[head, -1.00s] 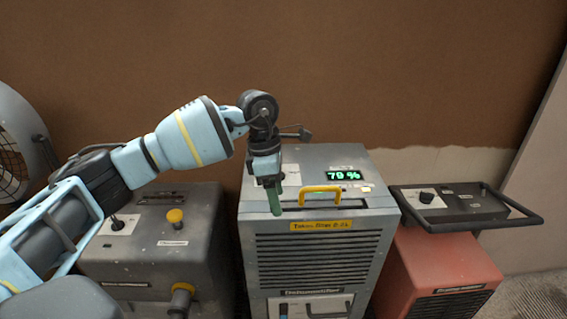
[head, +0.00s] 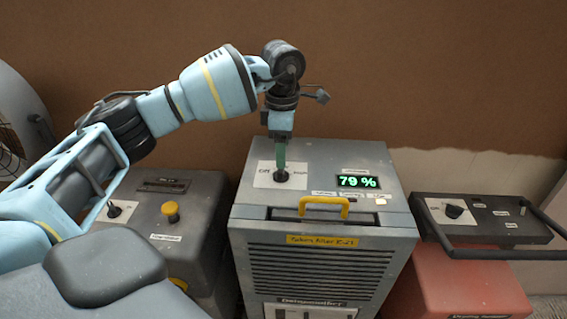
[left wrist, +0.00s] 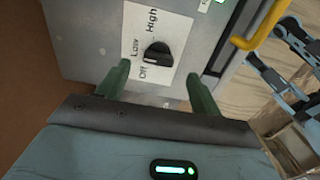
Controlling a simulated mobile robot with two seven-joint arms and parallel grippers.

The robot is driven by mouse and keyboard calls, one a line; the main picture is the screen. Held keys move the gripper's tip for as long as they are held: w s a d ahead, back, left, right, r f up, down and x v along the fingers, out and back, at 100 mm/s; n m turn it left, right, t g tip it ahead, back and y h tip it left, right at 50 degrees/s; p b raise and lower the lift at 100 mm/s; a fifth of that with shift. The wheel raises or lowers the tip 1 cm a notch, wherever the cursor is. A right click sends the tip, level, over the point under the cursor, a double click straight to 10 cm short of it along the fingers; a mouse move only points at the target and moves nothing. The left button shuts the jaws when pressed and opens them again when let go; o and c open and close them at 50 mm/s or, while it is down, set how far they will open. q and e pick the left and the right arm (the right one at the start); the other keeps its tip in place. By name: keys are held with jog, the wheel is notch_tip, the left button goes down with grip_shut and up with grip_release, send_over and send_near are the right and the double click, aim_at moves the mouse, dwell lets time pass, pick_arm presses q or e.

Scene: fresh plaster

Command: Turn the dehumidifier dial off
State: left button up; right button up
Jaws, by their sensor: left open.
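The dehumidifier (head: 320,262) is a grey box with a handle and a green "79 %" display (head: 358,181). Its black dial (head: 281,176) sits on a white label on the top, at the left. In the left wrist view the dial (left wrist: 157,54) is fully visible beside the words Off, Low and High. A pale mark on it faces the Low and Off side; I cannot tell exactly which. My left gripper (head: 280,158) points down over the dial. Its green fingers (left wrist: 160,88) are open and apart, with the dial ahead between them, apparently not gripped.
A yellow handle (head: 324,205) stands up close to the dial. A dark grey machine (head: 190,205) with its own knobs is to the left. A red machine (head: 465,285) with a black-railed panel is to the right. A brown wall (head: 420,70) stands behind.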

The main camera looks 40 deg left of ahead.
aim_at(281, 172)
pick_arm(q)
jog(key=shift+f, duration=2.7)
jog(key=shift+c, duration=0.3)
jog(key=c, duration=0.9)
